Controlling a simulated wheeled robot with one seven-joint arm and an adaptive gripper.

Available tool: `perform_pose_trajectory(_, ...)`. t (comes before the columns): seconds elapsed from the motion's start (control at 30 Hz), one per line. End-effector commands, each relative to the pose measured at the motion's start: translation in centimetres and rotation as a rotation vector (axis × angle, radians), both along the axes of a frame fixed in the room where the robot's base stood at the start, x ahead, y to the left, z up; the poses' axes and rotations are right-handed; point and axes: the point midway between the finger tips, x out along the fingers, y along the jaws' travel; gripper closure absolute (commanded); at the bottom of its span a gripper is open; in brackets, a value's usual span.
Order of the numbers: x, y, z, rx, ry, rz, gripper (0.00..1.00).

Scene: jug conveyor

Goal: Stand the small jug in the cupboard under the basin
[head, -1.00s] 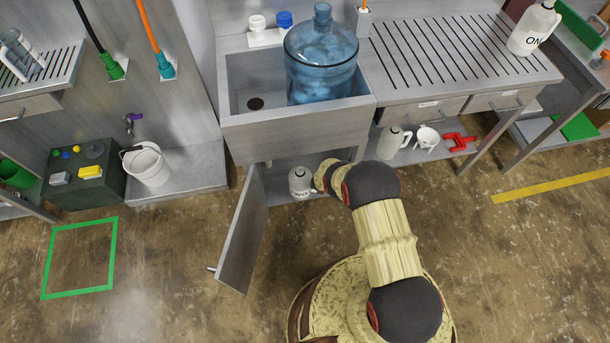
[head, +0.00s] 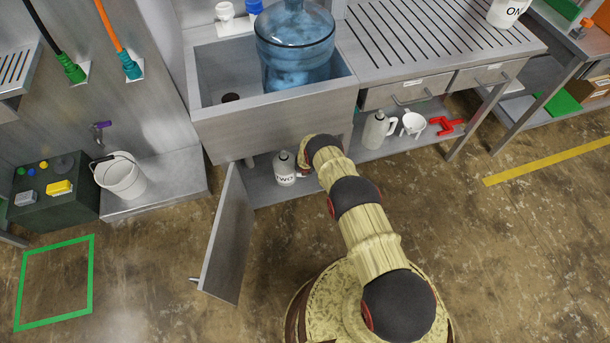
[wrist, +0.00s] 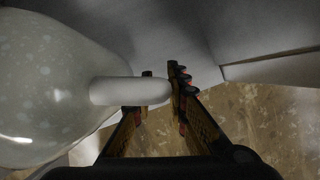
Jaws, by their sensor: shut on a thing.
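The small jug (head: 286,170), pale with a dark cap and the word TWO, is upright inside the open cupboard under the basin (head: 275,127). In the wrist view the jug (wrist: 45,95) fills the left side, and its handle (wrist: 125,91) reaches between my fingers. My gripper (wrist: 162,92) is shut on that handle. In the head view my wrist hides most of the gripper, to the right of the jug. The cupboard floor (head: 262,194) shows beneath the jug; I cannot tell whether the jug's base touches it. The cupboard door (head: 229,238) stands open to the left.
A big blue bottle (head: 294,50) stands in the basin. Right of the cupboard, a larger jug (head: 378,130), a white cup-like vessel (head: 413,124) and a red object (head: 446,126) sit on the low shelf. A white bucket (head: 120,177) stands left.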

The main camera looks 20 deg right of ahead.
Motion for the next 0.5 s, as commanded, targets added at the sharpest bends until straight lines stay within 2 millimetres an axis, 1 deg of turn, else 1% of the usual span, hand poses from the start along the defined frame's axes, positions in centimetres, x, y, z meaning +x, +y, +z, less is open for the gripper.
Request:
perform_pose_trajectory(0.03,0.5,-0.1,-1.0,0.0,-0.003,-0.002,1.0)
perform_pose_trajectory(0.2,1.7,-0.3,-2.3,0.0,-0.003,-0.001,1.0)
perform_pose_trajectory(0.33,2.3,-0.5,-3.0,0.0,-0.002,-0.001,1.0)
perform_pose_trajectory(0.5,2.7,-0.6,-3.2,-0.001,-0.002,0.0,1.0)
